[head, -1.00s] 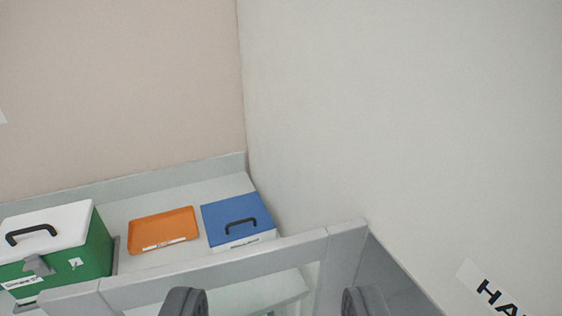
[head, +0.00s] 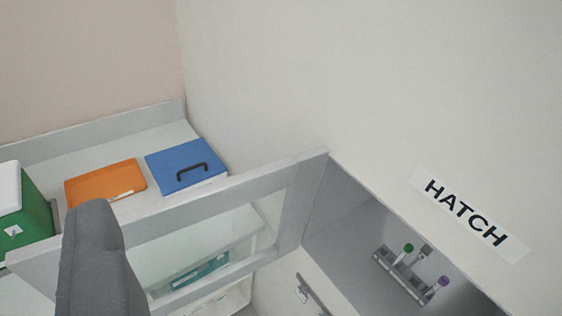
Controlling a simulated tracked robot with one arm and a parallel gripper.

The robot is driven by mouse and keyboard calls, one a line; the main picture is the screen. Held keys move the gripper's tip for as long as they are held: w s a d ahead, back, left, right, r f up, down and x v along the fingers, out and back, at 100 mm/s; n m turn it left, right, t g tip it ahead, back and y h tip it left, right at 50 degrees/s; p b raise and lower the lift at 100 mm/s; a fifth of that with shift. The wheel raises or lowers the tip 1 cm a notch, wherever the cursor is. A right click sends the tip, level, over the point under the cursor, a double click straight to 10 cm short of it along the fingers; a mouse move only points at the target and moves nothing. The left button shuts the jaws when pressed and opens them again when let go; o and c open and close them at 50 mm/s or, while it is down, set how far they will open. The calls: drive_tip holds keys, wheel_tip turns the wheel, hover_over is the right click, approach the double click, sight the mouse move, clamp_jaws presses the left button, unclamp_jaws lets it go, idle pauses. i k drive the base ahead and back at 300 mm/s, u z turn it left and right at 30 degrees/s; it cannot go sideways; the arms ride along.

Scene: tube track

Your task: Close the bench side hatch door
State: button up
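The hatch door (head: 160,222) is a grey frame with a clear pane. It stands open, swung out from the wall, with its right edge at the left side of the hatch opening. The hatch recess (head: 345,215) is open beside it, under a HATCH label (head: 465,214). My gripper (head: 93,240) shows as one dark grey finger shape at lower left, in front of the door frame in the picture. I cannot tell whether it touches the door. A second finger cannot be made out, so its opening is unclear.
A rack (head: 402,274) with several capped tubes stands inside the hatch. On the bench behind the door are an orange tray (head: 105,183), a blue-lidded box (head: 185,160) and a green box (head: 28,212). A teal item (head: 200,270) shows through the pane.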

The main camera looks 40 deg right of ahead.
sight(37, 263)
drive_tip(key=u, duration=1)
drive_tip(key=k, duration=0.5)
drive_tip(key=z, duration=1.75)
